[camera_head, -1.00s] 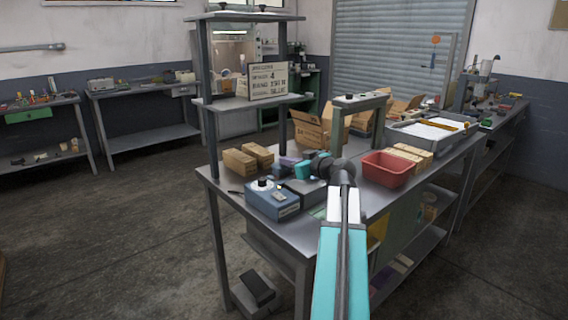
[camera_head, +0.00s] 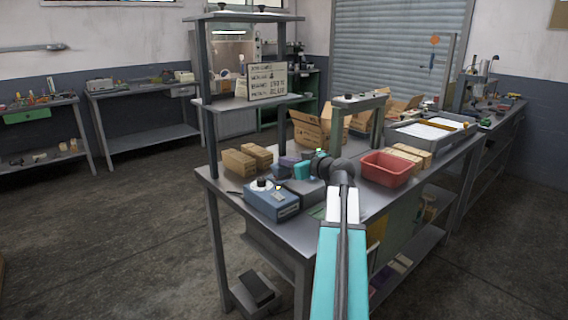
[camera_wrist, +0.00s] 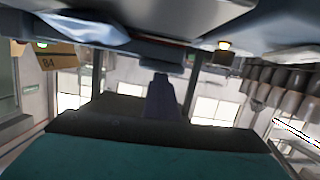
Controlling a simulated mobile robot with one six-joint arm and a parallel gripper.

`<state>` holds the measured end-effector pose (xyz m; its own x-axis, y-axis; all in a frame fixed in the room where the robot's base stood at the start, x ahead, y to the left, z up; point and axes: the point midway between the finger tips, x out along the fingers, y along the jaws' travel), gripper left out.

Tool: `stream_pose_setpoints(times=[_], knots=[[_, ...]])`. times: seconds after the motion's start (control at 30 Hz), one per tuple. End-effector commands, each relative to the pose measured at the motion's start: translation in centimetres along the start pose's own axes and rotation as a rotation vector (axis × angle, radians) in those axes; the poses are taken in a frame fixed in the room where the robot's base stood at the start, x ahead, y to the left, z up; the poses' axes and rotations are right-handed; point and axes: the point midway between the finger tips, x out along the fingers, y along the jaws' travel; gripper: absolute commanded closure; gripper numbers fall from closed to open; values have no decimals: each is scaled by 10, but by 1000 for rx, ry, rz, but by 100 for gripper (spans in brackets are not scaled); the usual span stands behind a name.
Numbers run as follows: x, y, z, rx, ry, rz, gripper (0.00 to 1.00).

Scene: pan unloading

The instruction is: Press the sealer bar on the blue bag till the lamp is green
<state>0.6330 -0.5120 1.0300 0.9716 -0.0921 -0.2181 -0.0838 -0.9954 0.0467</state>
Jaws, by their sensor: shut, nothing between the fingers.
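The blue sealer box (camera_head: 272,200) with a white dial and a small lamp stands at the bench's near left corner. Its lamp (camera_head: 279,187) looks yellow, and a warm glowing lamp (camera_wrist: 224,45) shows in the wrist view. My gripper (camera_head: 285,171) is shut and low over the sealer's grey rear part (camera_head: 306,188). The sealer bar cannot be made out clearly, and I cannot tell whether my gripper touches it. A pale blue, creased shape (camera_wrist: 82,29), likely the blue bag, shows at the top left of the wrist view. In the head view my arm and gripper hide much of this area.
A red bin (camera_head: 387,171) stands right of my wrist. Cardboard blocks (camera_head: 240,162) lie behind the sealer. A sign board (camera_head: 267,81) sits on the bench's shelf (camera_head: 225,103). A grey frame (camera_head: 360,101) and a tray (camera_head: 405,139) stand further back.

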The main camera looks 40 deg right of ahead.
Motion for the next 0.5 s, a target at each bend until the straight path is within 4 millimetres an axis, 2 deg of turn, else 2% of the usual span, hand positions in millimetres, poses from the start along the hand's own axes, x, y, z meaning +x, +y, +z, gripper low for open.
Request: stream_pose_setpoints(times=[0.03,0.13,0.27,0.47,0.5], knots=[[0,-4,14,-5,-31,-13,100],[0,-4,8,-6,-29,-13,100],[-3,-4,-6,-5,-21,-11,100],[-9,-2,-40,-3,-1,-5,100],[-16,-1,-38,-1,0,-2,100]])
